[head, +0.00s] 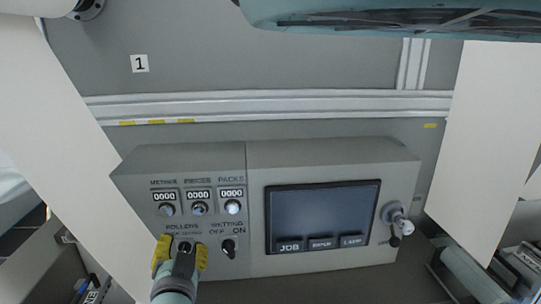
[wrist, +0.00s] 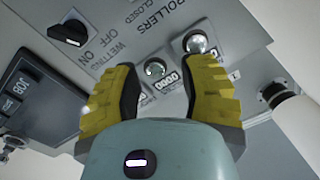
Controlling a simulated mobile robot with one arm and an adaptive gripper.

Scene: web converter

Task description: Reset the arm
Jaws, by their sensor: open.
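My gripper (head: 180,254) is in front of the lower left of a grey control panel (head: 330,160), by the ROLLERS label. Its yellow fingers are spread open with nothing between them, and it hides part of the rollers control. In the wrist view my gripper (wrist: 158,95) is also open, with a round knob (wrist: 155,69) and a 0000 counter showing between and beyond the fingers. I cannot tell whether the fingers touch the panel.
The panel has three counters with knobs (head: 199,208), a black wetting switch (head: 229,247), a dark screen (head: 323,215) and a knob (head: 396,218) at right. White sheets (head: 75,130) hang at left and right (head: 490,150). A teal part (head: 400,18) overhangs at the top.

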